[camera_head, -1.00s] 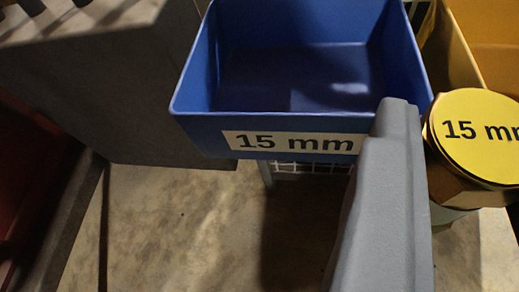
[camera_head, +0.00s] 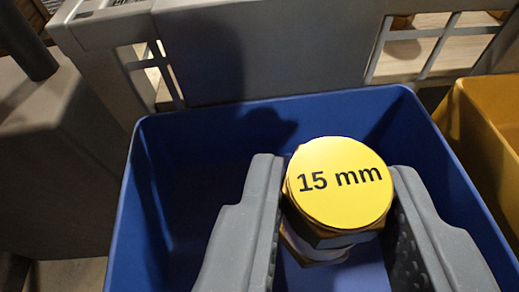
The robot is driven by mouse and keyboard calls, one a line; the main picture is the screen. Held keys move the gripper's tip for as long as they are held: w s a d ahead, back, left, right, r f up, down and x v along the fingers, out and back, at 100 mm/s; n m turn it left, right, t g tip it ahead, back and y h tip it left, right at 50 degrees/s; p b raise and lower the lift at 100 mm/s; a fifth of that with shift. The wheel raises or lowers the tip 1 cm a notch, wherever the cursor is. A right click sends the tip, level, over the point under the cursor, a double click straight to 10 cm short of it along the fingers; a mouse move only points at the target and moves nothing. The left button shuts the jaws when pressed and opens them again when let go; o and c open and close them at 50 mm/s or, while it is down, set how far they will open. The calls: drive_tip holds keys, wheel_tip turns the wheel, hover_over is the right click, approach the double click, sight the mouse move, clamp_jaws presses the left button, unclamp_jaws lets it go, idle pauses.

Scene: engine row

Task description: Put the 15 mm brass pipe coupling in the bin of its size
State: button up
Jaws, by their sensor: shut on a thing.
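The brass pipe coupling (camera_head: 338,187) has a round yellow end face marked "15 mm". My gripper (camera_head: 335,205) is shut on it, with one grey finger on each side. The coupling is held over the blue bin (camera_head: 134,215), inside its outline as seen from above. I cannot tell how far it is above the bin floor. The bin's front wall and its label are out of view now.
A yellow bin (camera_head: 484,135) stands right beside the blue bin. A grey frame (camera_head: 260,50) with barred openings runs behind the bins. A large grey block (camera_head: 55,160) stands to the left.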

sight(298, 261)
drive_tip(key=shift+w+a, duration=0.2)
drive_tip(key=shift+w, duration=0.45)
wheel_tip(298, 261, down, 4)
drive_tip(key=shift+r+b, duration=0.2)
drive_tip(key=shift+b, duration=0.9)
drive_tip(key=shift+f, duration=0.55)
drive_tip(key=o, duration=1)
drive_tip(key=shift+s, duration=0.1)
drive_tip(key=shift+o, duration=0.2)
drive_tip(key=shift+r, duration=0.55)
drive_tip(key=p+v, duration=0.3)
drive_tip(key=v, duration=0.9)
